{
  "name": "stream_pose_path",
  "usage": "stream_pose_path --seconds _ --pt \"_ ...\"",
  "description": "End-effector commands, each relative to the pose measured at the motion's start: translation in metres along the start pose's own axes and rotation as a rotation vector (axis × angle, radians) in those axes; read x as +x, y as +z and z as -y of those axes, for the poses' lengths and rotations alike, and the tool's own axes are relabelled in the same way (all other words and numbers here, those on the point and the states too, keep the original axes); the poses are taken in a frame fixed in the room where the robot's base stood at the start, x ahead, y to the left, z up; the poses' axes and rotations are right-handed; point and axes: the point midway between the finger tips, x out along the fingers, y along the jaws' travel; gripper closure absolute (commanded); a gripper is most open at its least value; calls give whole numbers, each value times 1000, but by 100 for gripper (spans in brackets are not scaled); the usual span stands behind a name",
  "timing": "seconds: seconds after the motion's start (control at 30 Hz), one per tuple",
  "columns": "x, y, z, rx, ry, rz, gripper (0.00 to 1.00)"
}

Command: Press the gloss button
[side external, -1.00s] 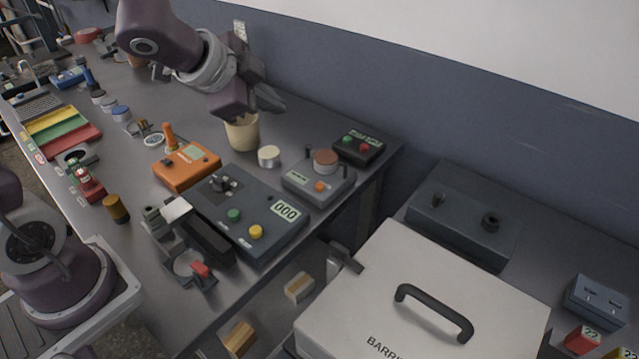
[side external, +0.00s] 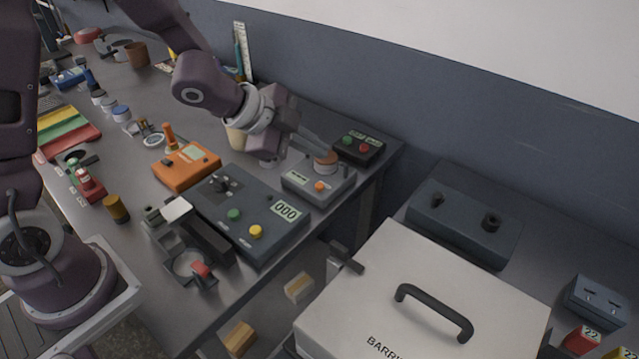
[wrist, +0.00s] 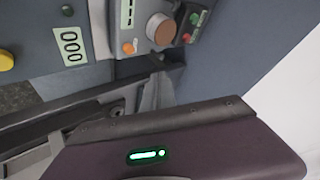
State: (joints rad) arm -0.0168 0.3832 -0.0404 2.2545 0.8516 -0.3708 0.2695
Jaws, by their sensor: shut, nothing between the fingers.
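A grey box (side external: 317,187) with an orange button (side external: 320,186) and a round brown pad (side external: 325,160) stands near the table's right end. In the wrist view the orange button (wrist: 128,47) and brown pad (wrist: 160,29) show near the top. A larger dark box (side external: 250,215) has a 000 display, a green button (side external: 234,215) and a yellow button (side external: 256,232). The button labels are too small to read, so I cannot tell which says gloss. My gripper (side external: 327,153) is shut and empty, its tips beside or above the brown pad; contact is unclear.
A black box (side external: 358,148) with green and red buttons stands just behind the grey box. An orange device (side external: 187,166) lies left. A large white lidded case (side external: 420,300) stands at the front right.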

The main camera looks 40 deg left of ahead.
Motion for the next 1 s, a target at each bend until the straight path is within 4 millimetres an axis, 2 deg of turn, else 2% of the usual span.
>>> stream_pose_path --seconds 0.2,0.4,1.0 --pt "22 17 -17 -1 4 3 100" --pt "34 25 -25 0 1 1 100" --pt "37 27 -26 0 -1 1 100"
